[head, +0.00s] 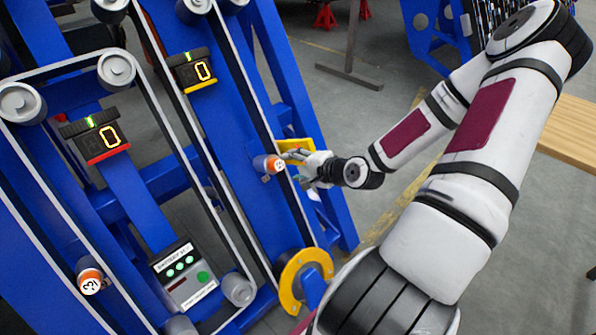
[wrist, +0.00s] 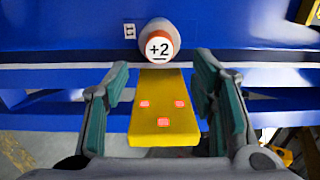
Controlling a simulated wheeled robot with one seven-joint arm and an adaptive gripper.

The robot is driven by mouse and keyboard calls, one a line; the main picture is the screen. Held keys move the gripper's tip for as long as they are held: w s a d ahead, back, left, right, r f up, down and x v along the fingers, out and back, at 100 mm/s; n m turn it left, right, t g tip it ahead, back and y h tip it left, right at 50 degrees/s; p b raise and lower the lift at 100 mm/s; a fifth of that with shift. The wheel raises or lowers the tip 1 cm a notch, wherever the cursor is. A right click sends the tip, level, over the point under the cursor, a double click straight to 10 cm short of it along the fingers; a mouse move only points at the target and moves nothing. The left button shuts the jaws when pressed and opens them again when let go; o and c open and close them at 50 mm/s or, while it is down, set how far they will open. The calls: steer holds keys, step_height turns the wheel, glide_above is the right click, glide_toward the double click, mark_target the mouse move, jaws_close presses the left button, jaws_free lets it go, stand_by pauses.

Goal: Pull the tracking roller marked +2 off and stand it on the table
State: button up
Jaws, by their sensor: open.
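The tracking roller marked +2 (wrist: 159,46) has a white face, an orange ring and a grey body. It sits on the blue frame and also shows in the head view (head: 268,164). My gripper (head: 290,167) is open just right of the roller. In the wrist view its two green-padded fingers (wrist: 163,70) are spread below the roller's face, with nothing held. A yellow block (wrist: 160,118) with three reddish marks lies between the fingers in that picture, below the roller. A wooden table top (head: 570,137) shows at the right edge of the head view.
Another orange-ringed roller (head: 90,279) is at lower left. Grey belts run over pulleys (head: 116,70) along the blue frame. Two displays reading 0 (head: 195,71) and a button box (head: 187,278) are on it. Grey floor separates frame and table.

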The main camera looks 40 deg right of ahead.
mark_target(280, 166)
steer(key=b+x, duration=0.6)
steer(key=x, duration=0.2)
steer(key=shift+f, duration=0.15)
steer(key=shift+b+x, duration=0.6)
steer(key=shift+x, duration=0.2)
steer(key=c, duration=1.1)
steer(key=shift+r+p+v, duration=0.15)
steer(key=shift+p+v, duration=2.2)
steer(key=shift+v, duration=0.35)
steer(key=shift+r+p+v, duration=0.15)
steer(key=shift+p+v, duration=2.15)
steer(key=shift+v, duration=0.45)
steer(key=shift+w, duration=0.2)
